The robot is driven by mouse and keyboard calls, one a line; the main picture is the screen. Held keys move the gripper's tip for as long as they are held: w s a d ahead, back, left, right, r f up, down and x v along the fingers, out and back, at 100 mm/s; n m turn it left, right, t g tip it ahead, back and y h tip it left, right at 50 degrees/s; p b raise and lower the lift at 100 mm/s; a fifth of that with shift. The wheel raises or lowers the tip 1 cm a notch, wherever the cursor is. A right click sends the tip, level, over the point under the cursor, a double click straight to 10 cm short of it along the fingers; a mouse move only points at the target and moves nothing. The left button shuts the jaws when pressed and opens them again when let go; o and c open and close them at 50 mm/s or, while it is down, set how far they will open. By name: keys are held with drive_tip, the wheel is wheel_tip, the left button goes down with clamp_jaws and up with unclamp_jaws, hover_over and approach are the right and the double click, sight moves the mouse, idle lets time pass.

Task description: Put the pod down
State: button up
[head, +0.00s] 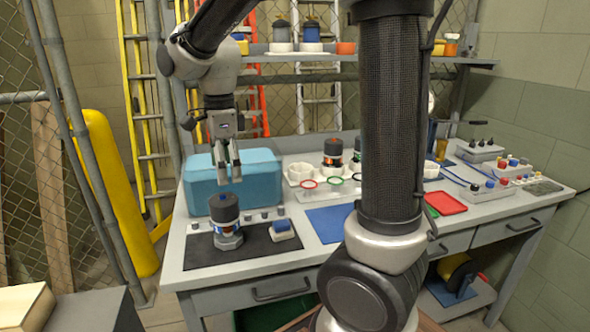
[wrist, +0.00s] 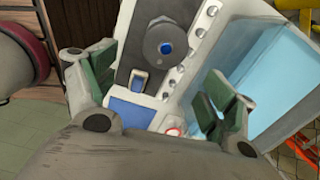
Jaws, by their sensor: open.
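The pod (head: 226,220), with a dark grey cap, a coloured middle band and a grey base, stands upright on the dark mat (head: 262,243) at the left of the bench. In the wrist view, the pod (wrist: 160,45) is seen from above, its round dark top having a blue centre. My gripper (head: 229,177) hangs above the pod with its fingers pointing down, open and empty. A gap shows between the fingertips and the cap. In the wrist view my gripper's green-padded fingers (wrist: 160,65) are spread wide, with nothing between them.
A blue box (head: 262,180) stands close behind the mat. A small blue-and-white block (head: 283,229) sits right of the pod, and a row of knobs runs behind it. A blue mat (head: 328,222) lies further right. My own arm hides part of the bench.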

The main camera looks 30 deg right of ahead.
drive_tip(key=s+d+r+n+t, duration=0.2)
drive_tip(key=s+d+n, duration=0.4)
drive_tip(key=s+n, duration=0.3)
drive_tip(key=s+d+r+n+t, duration=0.2)
drive_tip(key=s+d+n, duration=0.5)
drive_tip(key=s+n, duration=0.2)
drive_tip(key=shift+s+d+n, duration=0.2)
drive_tip(key=shift+s+n, duration=0.2)
drive_tip(key=shift+n, duration=0.7)
